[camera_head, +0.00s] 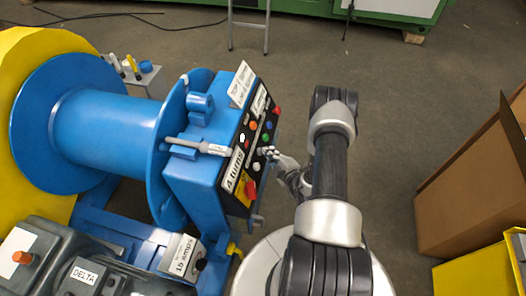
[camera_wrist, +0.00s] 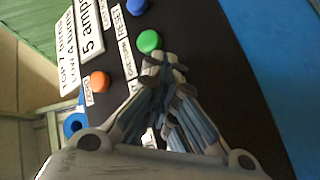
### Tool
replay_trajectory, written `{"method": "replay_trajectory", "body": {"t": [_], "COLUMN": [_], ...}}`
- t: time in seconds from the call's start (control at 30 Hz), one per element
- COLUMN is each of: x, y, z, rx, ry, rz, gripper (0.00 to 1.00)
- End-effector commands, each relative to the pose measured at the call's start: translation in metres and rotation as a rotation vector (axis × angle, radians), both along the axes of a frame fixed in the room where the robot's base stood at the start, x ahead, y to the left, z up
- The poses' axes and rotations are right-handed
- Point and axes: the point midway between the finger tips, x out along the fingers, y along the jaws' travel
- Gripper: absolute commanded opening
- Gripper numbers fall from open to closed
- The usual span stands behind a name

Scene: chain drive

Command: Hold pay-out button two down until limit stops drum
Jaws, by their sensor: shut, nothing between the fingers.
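The blue control box (camera_head: 195,185) has a dark sloping panel with several coloured buttons. The labels are too small or cut off to tell which is pay-out button two. My gripper (camera_head: 268,152) is shut and empty, its fingertips at the panel. In the wrist view, the fingertips (camera_wrist: 165,62) overlap the panel just below a green button (camera_wrist: 149,41); they hide what lies behind them, and I cannot tell if they touch. An orange button (camera_wrist: 99,82) and a blue button (camera_wrist: 137,6) show beside. The blue drum (camera_head: 115,135) stands left of the box, bare of rope.
A grey rod-like fitting (camera_head: 205,147) lies across the box top. A red button (camera_head: 250,190) sits low on the panel. Grey motor housings (camera_head: 85,270) stand at bottom left. A cardboard box (camera_head: 470,195) stands at right. Open floor lies behind my arm.

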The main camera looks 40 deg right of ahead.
Motion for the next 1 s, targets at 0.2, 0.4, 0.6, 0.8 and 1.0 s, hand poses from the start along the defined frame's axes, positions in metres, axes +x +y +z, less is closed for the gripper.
{"method": "replay_trajectory", "body": {"t": [0.2, 0.4, 0.6, 0.8, 1.0], "x": [0.0, 0.0, -0.004, -0.012, -0.013], "y": [0.001, 0.0, -0.003, -0.01, -0.011], "z": [0.0, 0.0, 0.003, 0.008, 0.008], "rx": [0.0, 0.0, 0.0, 0.0, 0.0], "ry": [0.001, 0.001, 0.001, 0.001, 0.001], "rz": [0.001, 0.001, 0.001, 0.0, 0.0], "gripper": [0.0, 0.0, 0.0, 0.0, 0.0]}}
